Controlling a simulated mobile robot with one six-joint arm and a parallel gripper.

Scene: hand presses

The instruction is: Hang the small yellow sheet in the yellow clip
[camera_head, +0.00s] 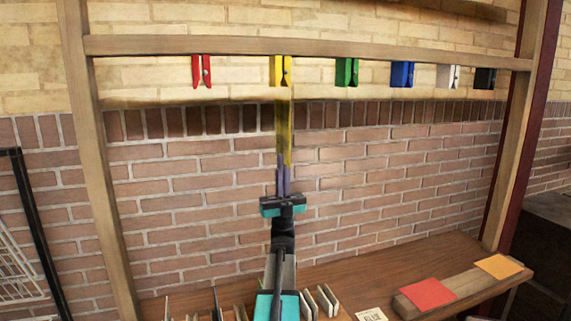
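The yellow clip (281,71) hangs from the wooden crossbar, second from the left. The small yellow sheet (284,130) is a narrow upright strip, seen nearly edge-on, just below the clip. Its top edge meets the clip's lower end in the picture; I cannot tell whether it is between the jaws. My gripper (283,172) reaches up from below, its bluish fingers close together on the sheet's lower part. The gripper is shut on the sheet, and the fingers partly cover its lower end.
Red (202,70), green (347,72), blue (402,74), white (447,76) and black (484,78) clips hang along the crossbar (300,46). Red (428,294) and orange (498,266) sheets lie on a wooden block on the bench (355,273). Upright pieces stand in front.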

